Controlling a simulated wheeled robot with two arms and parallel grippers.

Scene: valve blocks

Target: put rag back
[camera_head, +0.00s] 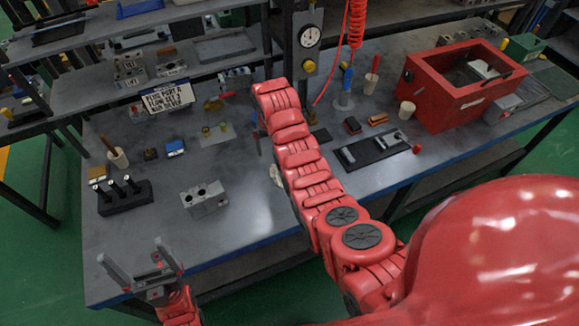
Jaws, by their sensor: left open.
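A small whitish piece (277,176), perhaps the rag, shows on the bench beside my red right arm; the arm hides part of it, so I cannot be sure what it is. My left gripper (130,248) is at the bench's front left corner, with its two grey fingers apart and nothing between them. It is well to the left of the whitish piece and in front of the grey valve block (204,198). My right arm reaches across the middle of the bench, and its gripper cannot be made out.
A black stand with upright pins (125,197) is at the left of the grey bench (240,235). A sign (169,97), a pressure gauge (309,37) and a coiled red hose (357,22) are behind. A red open box (440,100) and black tray (372,150) are right.

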